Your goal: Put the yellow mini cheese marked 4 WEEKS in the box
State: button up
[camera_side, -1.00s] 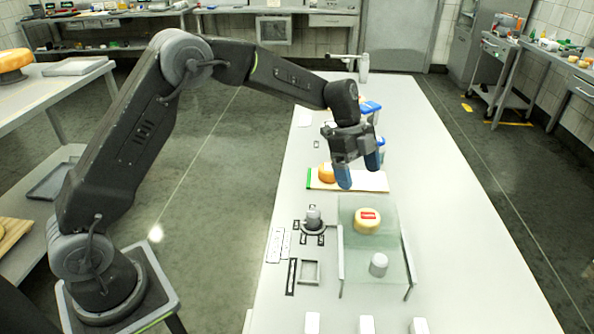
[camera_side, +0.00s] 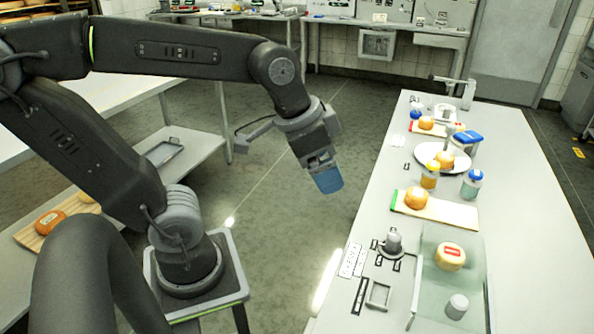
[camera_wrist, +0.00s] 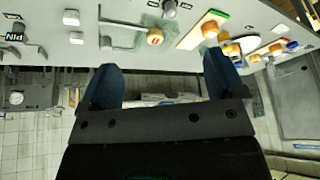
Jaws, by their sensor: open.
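My gripper (camera_side: 325,180) hangs over the floor, left of the bench, with its blue fingers down. In the wrist view its two fingers (camera_wrist: 163,82) are apart with nothing between them. A pale yellow cheese with a red label (camera_side: 451,256) sits in the clear-sided stand on the bench; it also shows in the wrist view (camera_wrist: 155,37). An orange-yellow cheese (camera_side: 417,197) lies on a green-edged board (camera_side: 450,210). Others are on a round plate (camera_side: 425,150) and a farther board. I cannot read 4 WEEKS on any cheese, nor identify the box for certain.
A grey weight-like piece (camera_side: 393,241), a square frame (camera_side: 378,294) and a small white cylinder (camera_side: 457,306) are near the bench front. Blue-lidded jars (camera_side: 472,183) stand farther back. A side rack at left holds an orange cheese (camera_side: 48,221). Open floor lies below my gripper.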

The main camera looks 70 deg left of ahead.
jog(key=s+n, duration=0.1)
jog(key=s+f, duration=0.1)
jog(key=s+a+n, duration=0.1)
jog(key=s, duration=0.1)
jog(key=shift+f+n+t+y, duration=0.3)
jog(key=shift+t, duration=0.1)
jog(key=shift+d, duration=0.1)
dwell(0.9)
